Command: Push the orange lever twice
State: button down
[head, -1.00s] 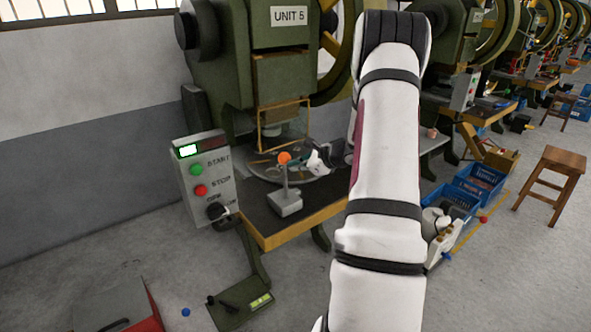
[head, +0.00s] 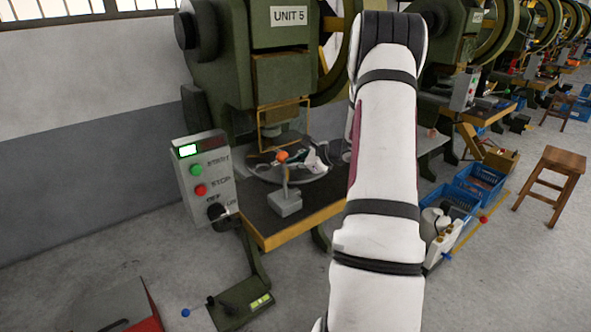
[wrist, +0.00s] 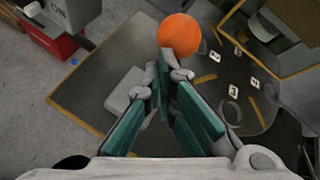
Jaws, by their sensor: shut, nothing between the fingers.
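The orange lever knob (head: 282,156) tops a thin grey stem on a grey block base (head: 285,203), on the dark table in front of the UNIT 5 press. In the head view the stem leans slightly. The knob also shows in the wrist view (wrist: 179,35), just beyond my fingertips. My gripper (head: 304,157) is shut and empty, just right of the knob and very close to it. In the wrist view its teal-padded fingers (wrist: 167,72) meet at the knob's lower edge. I cannot tell for sure whether they touch it.
A round numbered dial plate (head: 258,168) lies behind the lever under the press guard frame (head: 262,133). A control box (head: 205,178) with green and red buttons stands at left. Blue crates (head: 480,184) and a wooden stool (head: 550,184) stand on the floor at right.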

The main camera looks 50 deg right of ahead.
jog(key=shift+w+d+r, duration=0.15)
jog(key=shift+w, duration=0.5)
dwell(0.7)
dwell(0.4)
jog(key=s+a+f+b, duration=0.1)
jog(key=s, duration=0.6)
jog(key=shift+s+a+f, duration=0.2)
jog(key=shift+a+f, duration=0.1)
jog(key=shift+a, duration=0.1)
dwell(0.5)
jog(key=s, duration=0.3)
jog(key=s+a+f+b, duration=0.1)
jog(key=shift+s, duration=0.4)
dwell(1.0)
